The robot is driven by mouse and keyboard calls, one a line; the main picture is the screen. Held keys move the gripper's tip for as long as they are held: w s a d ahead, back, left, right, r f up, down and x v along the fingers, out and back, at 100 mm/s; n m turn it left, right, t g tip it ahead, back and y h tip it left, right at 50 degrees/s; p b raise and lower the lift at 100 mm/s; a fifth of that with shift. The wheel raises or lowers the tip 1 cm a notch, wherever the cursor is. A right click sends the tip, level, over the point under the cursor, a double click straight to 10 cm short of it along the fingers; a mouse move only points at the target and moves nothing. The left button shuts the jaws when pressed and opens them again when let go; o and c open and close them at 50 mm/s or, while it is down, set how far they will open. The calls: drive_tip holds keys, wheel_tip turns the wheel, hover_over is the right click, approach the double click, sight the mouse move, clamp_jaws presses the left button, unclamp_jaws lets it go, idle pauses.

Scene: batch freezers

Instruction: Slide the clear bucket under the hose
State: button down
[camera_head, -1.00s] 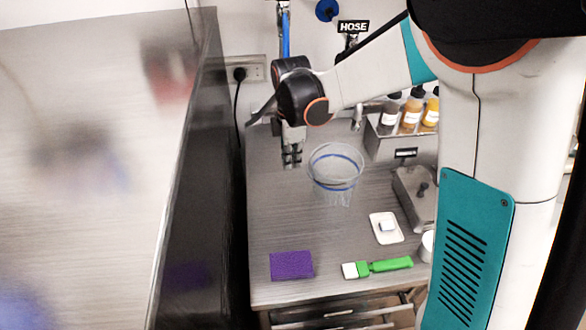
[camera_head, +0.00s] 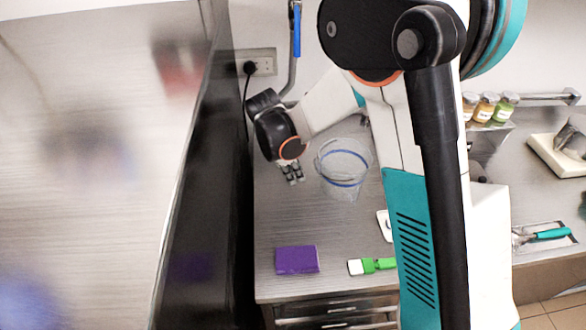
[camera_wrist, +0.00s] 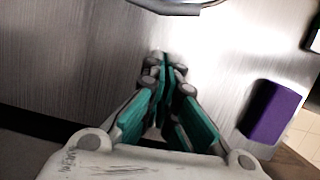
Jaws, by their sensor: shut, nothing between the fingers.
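The clear bucket (camera_head: 343,184) with a blue band stands upright on the grey counter in the head view. My gripper (camera_head: 291,175) is shut and empty, pointing down just left of the bucket, with a narrow gap between them. In the wrist view its fingertips (camera_wrist: 165,62) are together over bare counter. A shiny curved edge at the top of that view may be the bucket's base, but I cannot tell. A grey pipe with a blue handle (camera_head: 297,28) runs down the wall behind. The HOSE label and the outlet under it are hidden behind my arm.
A purple sponge (camera_head: 297,260) and a green-handled brush (camera_head: 370,266) lie near the counter's front edge. A tall dark panel (camera_head: 215,200) bounds the left side. Several small jars (camera_head: 487,107) stand at right. The counter between sponge and bucket is clear.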

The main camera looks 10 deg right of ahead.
sight(326, 180)
drive_tip(key=x, duration=0.3)
drive_tip(key=shift+d+f+b, duration=0.1)
drive_tip(key=shift+f+b, duration=0.25)
drive_tip(key=d, duration=0.3)
drive_tip(key=shift+d+f, duration=0.1)
drive_tip(key=shift+f, duration=0.1)
drive_tip(key=shift+w+d+b, duration=0.1)
drive_tip(key=shift+d+b, duration=0.25)
drive_tip(key=shift+d, duration=0.1)
drive_tip(key=d, duration=0.4)
drive_tip(key=shift+w+d, duration=0.1)
drive_tip(key=shift+r, duration=0.1)
drive_tip(key=v, duration=1.1)
drive_tip(key=shift+a+r, duration=0.25)
drive_tip(key=shift+r, duration=0.15)
